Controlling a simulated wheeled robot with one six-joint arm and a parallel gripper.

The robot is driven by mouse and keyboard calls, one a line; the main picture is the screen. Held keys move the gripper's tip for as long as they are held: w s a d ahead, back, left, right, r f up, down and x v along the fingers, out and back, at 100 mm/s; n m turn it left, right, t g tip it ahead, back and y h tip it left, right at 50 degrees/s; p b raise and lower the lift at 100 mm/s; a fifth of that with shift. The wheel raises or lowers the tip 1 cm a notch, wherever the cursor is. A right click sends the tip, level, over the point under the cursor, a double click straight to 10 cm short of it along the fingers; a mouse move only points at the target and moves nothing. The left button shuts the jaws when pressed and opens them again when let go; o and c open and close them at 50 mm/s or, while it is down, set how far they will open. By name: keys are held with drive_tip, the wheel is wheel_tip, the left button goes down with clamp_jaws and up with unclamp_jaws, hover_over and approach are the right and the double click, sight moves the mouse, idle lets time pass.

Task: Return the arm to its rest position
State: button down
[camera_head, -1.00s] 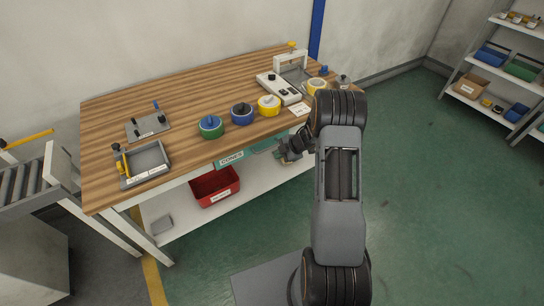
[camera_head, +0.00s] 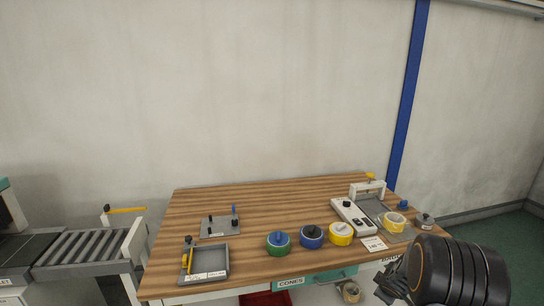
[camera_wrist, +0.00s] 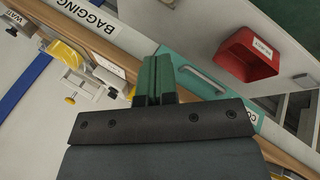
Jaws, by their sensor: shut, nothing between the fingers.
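My gripper (camera_head: 385,284) is at the lower right of the head view, in front of the workbench (camera_head: 185,211) near its front edge. Much of my arm is cut off by the frame's bottom. In the wrist view my gripper's fingers (camera_wrist: 155,78) are shut together with nothing between them, over the bench's front edge and teal drawer (camera_wrist: 190,66). Green (camera_head: 278,243), blue (camera_head: 311,237) and yellow (camera_head: 341,234) tape rolls stand in a row along the bench front. Another yellow roll (camera_head: 394,221) is by the white rewinding device (camera_head: 352,217).
A grey tray (camera_head: 210,264) and a small grey plate with pegs (camera_head: 220,227) are on the bench's left. A conveyor (camera_head: 80,245) stands further left. A red bin (camera_wrist: 247,54) is below the bench. Green floor (camera_head: 500,245) is open at right.

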drive_tip(key=s+a+r+m+g+y+p, duration=0.1)
drive_tip(key=s+a+r+m, duration=0.7)
drive_tip(key=s+a+r, duration=1.2)
drive_tip(key=shift+s+a+g+y+p, duration=0.4)
drive_tip(key=shift+s+a+g+y, duration=0.3)
drive_tip(key=shift+y, duration=0.3)
drive_tip(key=shift+d, duration=0.15)
